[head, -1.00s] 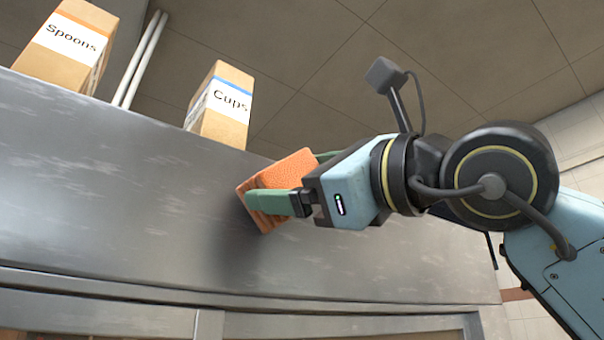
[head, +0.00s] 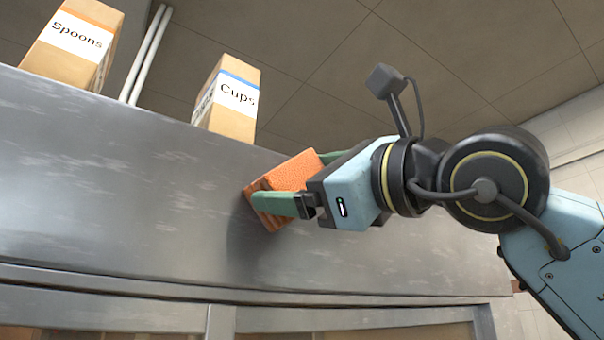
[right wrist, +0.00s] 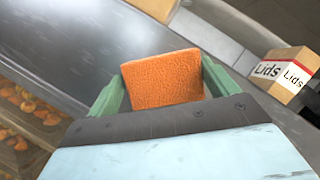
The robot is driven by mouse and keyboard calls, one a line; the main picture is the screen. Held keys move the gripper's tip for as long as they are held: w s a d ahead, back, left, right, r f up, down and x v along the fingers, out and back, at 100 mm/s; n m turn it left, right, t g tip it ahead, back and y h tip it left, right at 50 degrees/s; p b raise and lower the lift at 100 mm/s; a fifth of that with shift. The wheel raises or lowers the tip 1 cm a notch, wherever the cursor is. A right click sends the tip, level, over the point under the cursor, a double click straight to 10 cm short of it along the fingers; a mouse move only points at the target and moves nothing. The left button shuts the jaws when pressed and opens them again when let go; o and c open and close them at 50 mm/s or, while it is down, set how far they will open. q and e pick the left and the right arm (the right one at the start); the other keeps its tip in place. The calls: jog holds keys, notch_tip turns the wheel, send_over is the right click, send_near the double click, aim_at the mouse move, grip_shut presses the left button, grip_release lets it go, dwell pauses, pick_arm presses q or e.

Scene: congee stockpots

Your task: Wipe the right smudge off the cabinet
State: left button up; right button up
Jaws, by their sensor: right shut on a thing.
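An orange sponge (head: 291,174) is held between the green fingers of my right gripper (head: 290,182). Its far face is against, or very close to, the grey metal front of the cabinet (head: 120,190), just below the top edge. In the right wrist view the sponge (right wrist: 162,78) sits between both fingers of the gripper (right wrist: 160,88), in front of the metal panel (right wrist: 130,35). I see no distinct dark smudge; a soft dark shade lies under the sponge, and any mark behind it is hidden. My left gripper is not in view.
A Spoons box (head: 75,42) and a Cups box (head: 228,100) stand on the cabinet top, with pale pipes (head: 147,55) behind. A Lids box (right wrist: 287,75) shows in the right wrist view. Glazed doors (head: 350,320) lie below the panel.

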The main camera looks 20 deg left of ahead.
jog(key=w+d, duration=0.2)
jog(key=w, duration=0.1)
jog(key=shift+s, duration=0.1)
jog(key=shift+s+a+b, duration=0.5)
jog(key=shift+s+a, duration=0.1)
jog(key=shift+s, duration=0.2)
jog(key=shift+s+a+b, duration=0.45)
jog(key=shift+s+a, duration=0.15)
jog(key=shift+s, duration=0.15)
